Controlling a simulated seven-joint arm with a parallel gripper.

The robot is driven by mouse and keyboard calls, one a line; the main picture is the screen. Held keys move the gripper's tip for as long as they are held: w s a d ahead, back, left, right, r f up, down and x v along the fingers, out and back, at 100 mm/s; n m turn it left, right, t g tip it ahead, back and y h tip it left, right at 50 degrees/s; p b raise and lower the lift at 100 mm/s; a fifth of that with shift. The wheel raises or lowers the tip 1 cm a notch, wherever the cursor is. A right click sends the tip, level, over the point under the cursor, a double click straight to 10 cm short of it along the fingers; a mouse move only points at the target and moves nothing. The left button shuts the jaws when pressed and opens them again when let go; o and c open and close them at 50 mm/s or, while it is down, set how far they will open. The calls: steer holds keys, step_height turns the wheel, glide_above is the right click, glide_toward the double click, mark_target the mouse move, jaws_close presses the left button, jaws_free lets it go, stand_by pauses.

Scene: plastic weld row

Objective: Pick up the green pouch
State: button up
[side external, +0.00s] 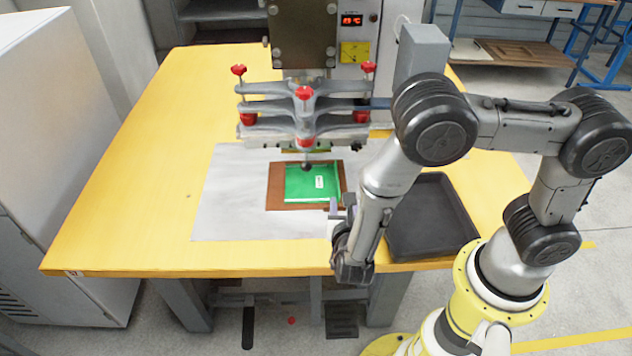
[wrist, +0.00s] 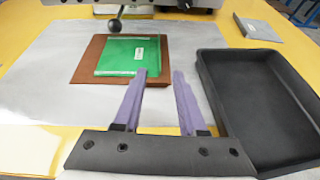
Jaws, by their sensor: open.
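The green pouch (side external: 301,184) is flat, with a small white label, and lies on a brown board (side external: 276,190) under the front of the welding press. In the wrist view the pouch (wrist: 118,57) lies ahead of my gripper (wrist: 160,75), on the brown board (wrist: 88,69). My gripper is open, with its two purple-grey fingers apart and nothing between them. The left fingertip appears close to the pouch's near right corner; I cannot tell the height between them. In the side view my gripper (side external: 340,208) is at the right of the board, partly hidden by my arm.
A black tray (side external: 399,250) lies right of the board; it also shows in the wrist view (wrist: 222,110). The press (side external: 303,103) with red knobs stands behind and above the pouch. A ball-ended lever (wrist: 114,25) hangs near the pouch's far edge. The grey sheet (side external: 228,205) left is clear.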

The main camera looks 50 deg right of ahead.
steer(key=shift+s+a+f+n, duration=0.3)
steer(key=shift+s+f+n, duration=0.25)
steer(key=shift+f, duration=0.1)
steer(key=shift+a, duration=0.15)
glide_toward(339, 190)
steer(key=w+d, duration=0.2)
steer(key=shift+w+d+f, duration=0.1)
steer(key=shift+d+f, duration=0.15)
steer(key=shift+f+x, duration=0.15)
steer(key=shift+x, duration=1.2)
steer(key=shift+f+x, duration=0.2)
steer(key=shift+x, duration=1.2)
steer(key=shift+a, duration=0.1)
jaws_close()
